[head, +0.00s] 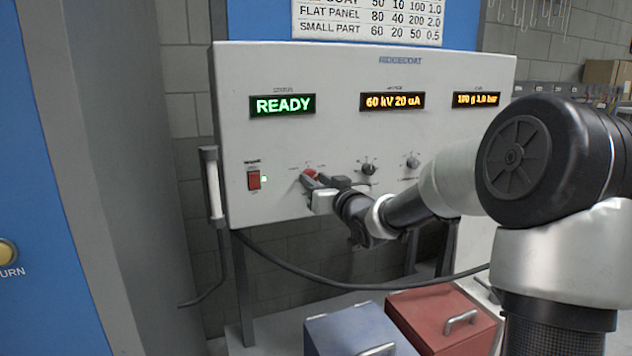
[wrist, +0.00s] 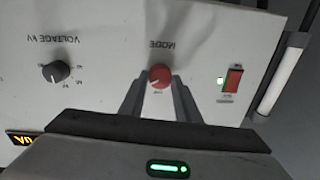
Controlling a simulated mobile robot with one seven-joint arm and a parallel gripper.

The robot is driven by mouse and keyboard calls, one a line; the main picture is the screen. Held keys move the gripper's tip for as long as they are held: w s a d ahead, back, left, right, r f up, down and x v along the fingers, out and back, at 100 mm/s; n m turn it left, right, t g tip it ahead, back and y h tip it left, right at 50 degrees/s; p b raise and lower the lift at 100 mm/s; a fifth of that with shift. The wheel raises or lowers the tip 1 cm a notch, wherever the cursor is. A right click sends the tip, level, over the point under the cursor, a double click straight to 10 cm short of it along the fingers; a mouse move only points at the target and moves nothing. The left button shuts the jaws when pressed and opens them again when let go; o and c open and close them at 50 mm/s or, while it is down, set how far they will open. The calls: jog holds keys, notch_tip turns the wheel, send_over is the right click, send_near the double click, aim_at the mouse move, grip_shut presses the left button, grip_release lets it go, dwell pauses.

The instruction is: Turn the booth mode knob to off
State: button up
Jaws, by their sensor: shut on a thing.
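The mode knob (head: 310,174) is red and round, on the front of the white control panel (head: 330,130). In the wrist view, which is upside down, the knob (wrist: 160,76) sits under the word MODE. My gripper (head: 311,181) is at the panel with its two fingers on either side of the knob, shut on it. The gripper (wrist: 159,88) shows the same in the wrist view. The knob's small lettering is partly hidden and too small to read.
A red power switch (head: 254,180) with a lit green lamp is left of the knob. A black voltage knob (wrist: 55,71) and another black knob (head: 412,161) are to the right in the head view. The status display (head: 282,105) reads READY. Blue (head: 355,332) and red (head: 440,318) boxes stand below.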

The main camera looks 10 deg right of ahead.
jog(key=shift+f+n+b, duration=0.1)
jog(key=shift+n+b, duration=0.2)
jog(key=shift+b, duration=0.1)
jog(key=shift+a+n+h+b, duration=0.15)
jog(key=shift+n+h+b, duration=0.15)
jog(key=shift+n+b, duration=4.7)
jog(key=shift+n+p, duration=0.35)
jog(key=shift+n, duration=0.15)
jog(key=o, duration=1)
jog(key=shift+o, duration=0.2)
